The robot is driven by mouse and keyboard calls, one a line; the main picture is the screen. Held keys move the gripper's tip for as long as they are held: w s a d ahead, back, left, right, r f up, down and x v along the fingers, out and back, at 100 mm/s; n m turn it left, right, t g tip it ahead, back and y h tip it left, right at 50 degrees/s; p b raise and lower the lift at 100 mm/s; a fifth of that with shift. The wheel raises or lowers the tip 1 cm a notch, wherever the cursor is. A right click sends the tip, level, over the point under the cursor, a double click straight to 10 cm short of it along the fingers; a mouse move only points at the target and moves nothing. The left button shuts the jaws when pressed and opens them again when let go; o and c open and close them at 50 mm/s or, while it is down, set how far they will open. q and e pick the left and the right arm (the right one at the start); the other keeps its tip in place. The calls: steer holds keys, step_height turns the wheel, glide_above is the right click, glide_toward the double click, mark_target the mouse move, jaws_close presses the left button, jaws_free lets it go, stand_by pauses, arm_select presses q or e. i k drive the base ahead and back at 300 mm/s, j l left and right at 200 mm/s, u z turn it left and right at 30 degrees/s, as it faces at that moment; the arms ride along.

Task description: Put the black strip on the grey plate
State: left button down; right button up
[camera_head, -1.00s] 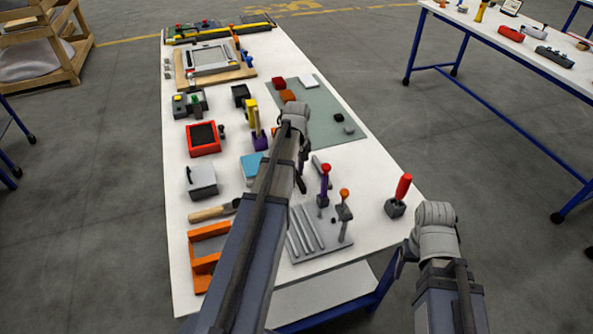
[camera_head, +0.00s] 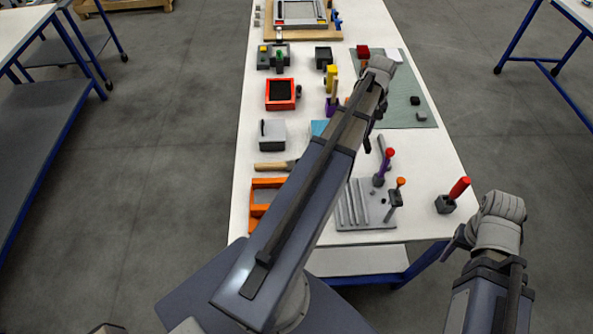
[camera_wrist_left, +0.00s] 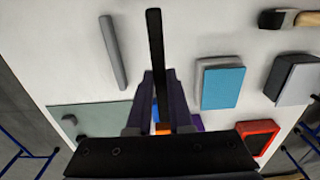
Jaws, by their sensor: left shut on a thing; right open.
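My left gripper (camera_wrist_left: 158,78) is shut on a black strip (camera_wrist_left: 155,40), which sticks out lengthwise past the fingers over the white bench top. In the head view, my left arm reaches across the bench and its wrist hides the fingers and most of the strip. A grey plate (camera_head: 375,214) with several ridges lies near the bench's front edge, right of my left arm. A framed grey panel (camera_head: 300,12) on a wooden board stands at the far end; I cannot tell which one the task means. My right gripper (camera_head: 456,240) is open and empty beyond the bench's right front corner.
A red-handled tool in a dark block (camera_head: 446,204) stands near the right corner. Tools with red and orange knobs stand by the ridged plate. A grey-green mat (camera_head: 405,105), red box (camera_head: 281,94), grey box (camera_head: 272,134), orange frame (camera_head: 262,200) and loose grey bar (camera_wrist_left: 113,52) occupy the bench.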

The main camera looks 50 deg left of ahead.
mark_target(272, 198)
steer(key=k, duration=0.65)
steer(key=u, duration=2.3)
steer(key=l, duration=2.2)
